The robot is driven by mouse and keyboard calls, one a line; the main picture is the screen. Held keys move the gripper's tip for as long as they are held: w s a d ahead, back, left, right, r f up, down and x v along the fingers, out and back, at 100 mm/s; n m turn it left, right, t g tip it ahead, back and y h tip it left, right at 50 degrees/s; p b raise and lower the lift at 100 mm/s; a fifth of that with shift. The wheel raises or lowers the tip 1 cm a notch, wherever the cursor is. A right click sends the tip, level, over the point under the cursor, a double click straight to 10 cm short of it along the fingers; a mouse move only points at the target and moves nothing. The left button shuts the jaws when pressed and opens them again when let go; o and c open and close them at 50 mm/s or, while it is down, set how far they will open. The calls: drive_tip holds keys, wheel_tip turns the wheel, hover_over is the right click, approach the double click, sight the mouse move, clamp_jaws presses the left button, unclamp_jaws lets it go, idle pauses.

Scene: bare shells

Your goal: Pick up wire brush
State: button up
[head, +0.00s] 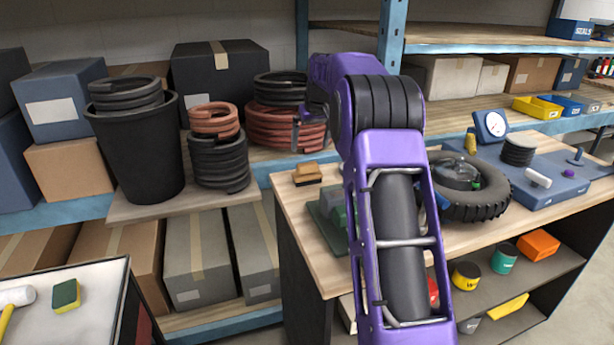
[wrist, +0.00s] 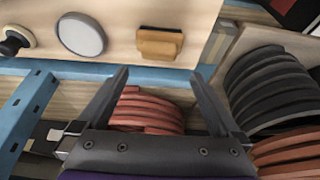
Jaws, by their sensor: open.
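What looks like the wire brush is a small tan wooden block with a dark underside (head: 307,174), lying on the wooden workbench near its back left corner. In the wrist view an orange-brown block (wrist: 160,43), apparently the same brush, lies near the bench edge, beyond my fingertips. My gripper (wrist: 160,76) is open, with nothing between its fingers but the view of red coils behind. In the head view it is partly hidden by my arm, in front of the coils and above the brush. The gripper and brush are apart.
Red coils (head: 285,127) and a black bucket (head: 135,150) stand on the shelf behind and left. A green object (head: 328,212) sits near the brush, partly hidden by my arm. The wrist view shows a round white-faced disc (wrist: 82,35) beside the brush.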

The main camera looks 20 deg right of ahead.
sight(307, 163)
drive_tip(key=x, duration=0.9)
drive_tip(key=shift+d+f, duration=0.15)
drive_tip(key=shift+f, duration=0.15)
drive_tip(key=shift+r, duration=0.1)
drive_tip(key=c, duration=1.3)
drive_tip(key=shift+o, duration=0.2)
wheel_tip(307, 163, up, 10)
drive_tip(key=shift+p, duration=0.7)
